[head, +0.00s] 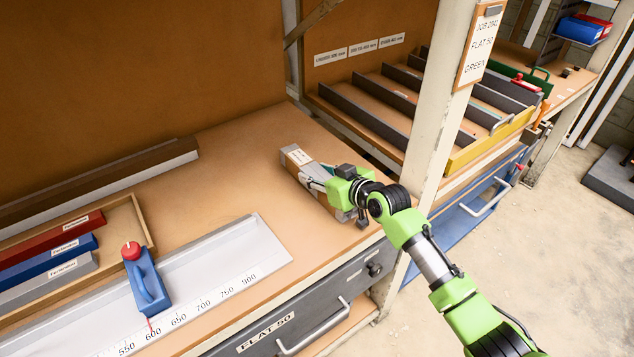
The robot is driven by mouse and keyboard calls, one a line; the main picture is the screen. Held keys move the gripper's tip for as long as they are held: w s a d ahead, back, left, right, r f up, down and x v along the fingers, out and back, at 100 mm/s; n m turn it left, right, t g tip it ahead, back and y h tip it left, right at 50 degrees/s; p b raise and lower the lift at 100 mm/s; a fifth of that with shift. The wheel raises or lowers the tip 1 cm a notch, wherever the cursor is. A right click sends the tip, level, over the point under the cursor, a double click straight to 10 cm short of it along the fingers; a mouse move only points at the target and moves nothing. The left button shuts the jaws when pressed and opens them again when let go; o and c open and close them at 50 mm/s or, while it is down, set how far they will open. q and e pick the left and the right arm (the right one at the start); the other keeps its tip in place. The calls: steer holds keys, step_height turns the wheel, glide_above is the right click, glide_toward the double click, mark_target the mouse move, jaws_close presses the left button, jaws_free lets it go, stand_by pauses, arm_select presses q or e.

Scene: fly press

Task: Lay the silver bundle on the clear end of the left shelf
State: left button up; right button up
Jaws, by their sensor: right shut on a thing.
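The silver bundle (300,160) is a long grey-and-brown block with a white label near its far end. It is at the right end of the tan wooden surface (245,150), close to the upright post. My right gripper (325,184) comes from the lower right and is shut on the bundle around its middle, hiding part of it. I cannot tell whether the bundle touches the surface or hangs just above it. My left gripper is not in view.
A long ruled plate (225,265) with a blue red-knobbed stop (148,280) lies at front left. Red, blue and grey bars sit in a tray (142,222). A cream post (437,130) stands right of the bundle. A divided rack (385,110) is beyond. A drawer (300,320) is below.

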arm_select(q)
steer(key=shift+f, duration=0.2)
arm_select(e)
steer(key=shift+o, duration=0.2)
steer(key=shift+f, duration=0.1)
steer(key=shift+c, duration=0.2)
steer(key=o, duration=1.1)
steer(key=shift+f, duration=0.2)
steer(key=o, duration=0.4)
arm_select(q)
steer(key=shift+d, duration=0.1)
arm_select(e)
steer(key=shift+r, duration=0.15)
steer(key=v, duration=1.2)
steer(key=shift+s, duration=0.1)
steer(key=shift+d, duration=0.1)
